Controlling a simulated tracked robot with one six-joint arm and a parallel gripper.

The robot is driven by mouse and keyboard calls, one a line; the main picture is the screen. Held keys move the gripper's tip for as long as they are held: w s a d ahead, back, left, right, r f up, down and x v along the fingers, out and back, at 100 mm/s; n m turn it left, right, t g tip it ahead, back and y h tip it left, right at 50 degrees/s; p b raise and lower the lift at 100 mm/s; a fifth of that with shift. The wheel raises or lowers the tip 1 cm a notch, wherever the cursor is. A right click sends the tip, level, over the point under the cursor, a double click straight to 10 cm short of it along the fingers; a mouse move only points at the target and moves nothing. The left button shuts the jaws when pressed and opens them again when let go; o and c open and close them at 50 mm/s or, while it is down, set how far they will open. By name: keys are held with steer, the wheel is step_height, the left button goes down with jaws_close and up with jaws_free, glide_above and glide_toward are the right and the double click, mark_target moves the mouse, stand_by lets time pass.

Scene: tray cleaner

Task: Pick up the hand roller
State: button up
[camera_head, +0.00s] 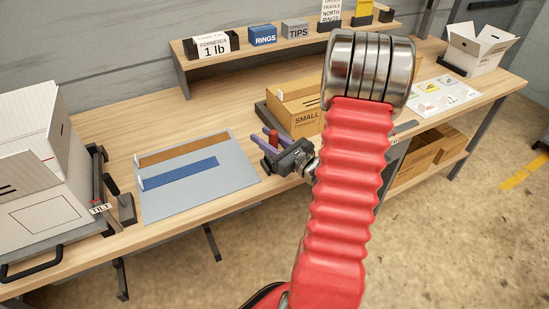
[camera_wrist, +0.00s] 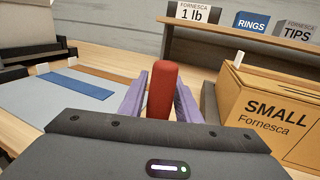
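The red cylinder (camera_wrist: 162,92), which I take for the hand roller, stands between the two purple fingers of my gripper (camera_wrist: 160,100) in the wrist view. The fingers lie close along both its sides and appear shut on it. Its lower end is hidden behind my gripper body. In the head view, my gripper (camera_head: 267,138) is near the table's front edge, right of the grey mat, with the red piece (camera_head: 273,137) at its fingers.
The grey mat (camera_head: 235,178) carries a brown strip and a blue strip. A box marked SMALL (camera_head: 300,118) stands just right of my gripper. White boxes (camera_head: 45,205) on a stand are at left. A shelf (camera_head: 260,56) with labelled bins runs along the back.

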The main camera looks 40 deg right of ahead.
jaws_close()
steer(key=shift+r, duration=0.15)
step_height(320, 180, up, 10)
stand_by(0.9)
stand_by(0.5)
